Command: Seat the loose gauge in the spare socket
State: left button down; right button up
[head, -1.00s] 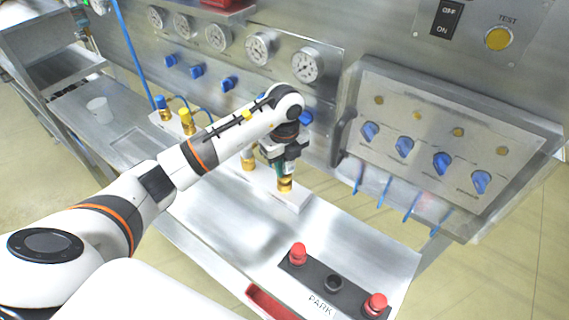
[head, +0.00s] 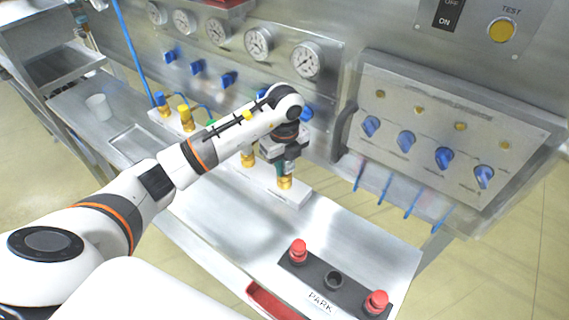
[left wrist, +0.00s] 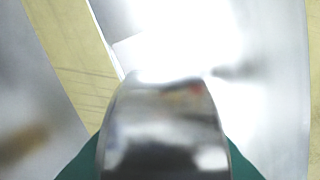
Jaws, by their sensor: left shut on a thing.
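My left gripper (head: 286,163) points down at the right end of the metal manifold block, close above a brass fitting (head: 285,183). It is shut on a shiny, rounded metal thing (left wrist: 165,130), which I take to be the loose gauge. In the left wrist view this thing sits between green finger pads, blurred and very close. Its dial is not visible, and I cannot tell whether it touches the fitting. Another brass fitting (head: 248,159) stands left of the gripper, partly behind my arm. I cannot tell for sure which socket is the spare. My right gripper is not in view.
A black PARK block (head: 316,284) with two red knobs and a dark middle hole lies on the front bench. Panel gauges (head: 306,59) and blue valve handles (head: 229,79) are close behind my arm. A cup (head: 99,107) stands far left. The bench's middle is clear.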

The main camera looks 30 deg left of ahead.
pick_arm(q)
jog(key=shift+s+d+f, duration=0.1)
jog(key=shift+s+f, duration=0.2)
jog(key=shift+f, duration=0.15)
jog(key=c, duration=1.1)
grip_release()
jog(key=shift+w, duration=0.1)
jog(key=shift+c, duration=0.2)
jog(key=r+b, duration=0.2)
jog(key=r, duration=0.4)
jog(key=shift+w+r, duration=0.2)
notch_tip(320, 180, up, 5)
jog(key=shift+s+r, duration=0.1)
jog(key=shift+r, duration=0.55)
jog(key=shift+f, duration=0.1)
